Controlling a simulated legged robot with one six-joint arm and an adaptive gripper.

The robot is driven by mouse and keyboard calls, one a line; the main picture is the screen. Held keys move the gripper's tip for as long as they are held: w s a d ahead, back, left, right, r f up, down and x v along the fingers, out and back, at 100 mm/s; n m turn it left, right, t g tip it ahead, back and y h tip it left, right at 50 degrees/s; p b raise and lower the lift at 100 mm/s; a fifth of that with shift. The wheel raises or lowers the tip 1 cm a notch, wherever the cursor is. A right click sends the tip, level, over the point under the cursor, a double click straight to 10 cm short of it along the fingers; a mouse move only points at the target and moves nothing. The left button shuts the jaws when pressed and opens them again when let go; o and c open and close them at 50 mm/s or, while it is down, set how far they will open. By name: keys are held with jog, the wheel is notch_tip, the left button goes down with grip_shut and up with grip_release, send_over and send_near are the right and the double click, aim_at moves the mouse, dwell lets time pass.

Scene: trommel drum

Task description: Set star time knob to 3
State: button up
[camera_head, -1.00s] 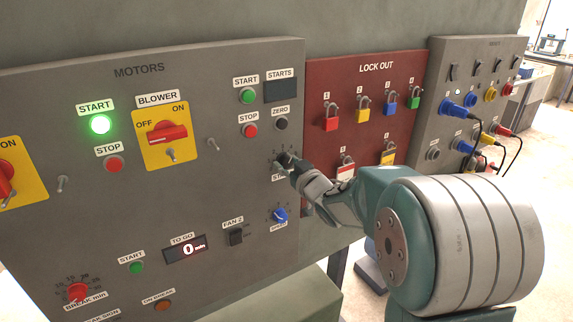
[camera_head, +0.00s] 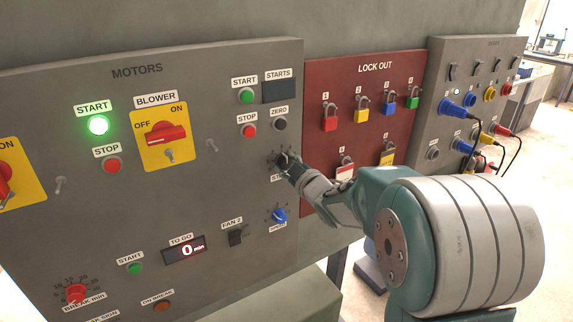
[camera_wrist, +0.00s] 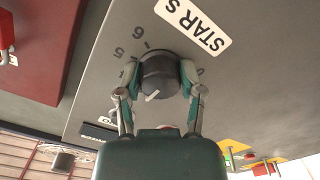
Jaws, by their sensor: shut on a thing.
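The black star time knob (camera_wrist: 158,75) is in the middle of the wrist view, on the grey panel. My gripper (camera_wrist: 159,78) has one finger on each side of it and is shut on it. The knob's white pointer line faces down and slightly left in that view; the mark it faces is hidden. The digits 6 and 5 show at the upper left of the dial. A white label reading "STAR S" (camera_wrist: 194,26) is partly cut off at the top. In the head view my gripper (camera_head: 290,165) covers most of the knob.
Below the knob is a blue knob (camera_head: 279,216). Above it are the black zero button (camera_head: 280,124) and the red stop button (camera_head: 249,131). The red lock out panel (camera_head: 340,80) with padlocks is close on the right.

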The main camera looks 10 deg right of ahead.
jog(key=shift+a+r, duration=0.1)
jog(key=shift+r, duration=0.05)
jog(key=o, duration=1)
jog(key=shift+o, duration=0.8)
jog(key=shift+a, duration=0.1)
jog(key=v, duration=1.2)
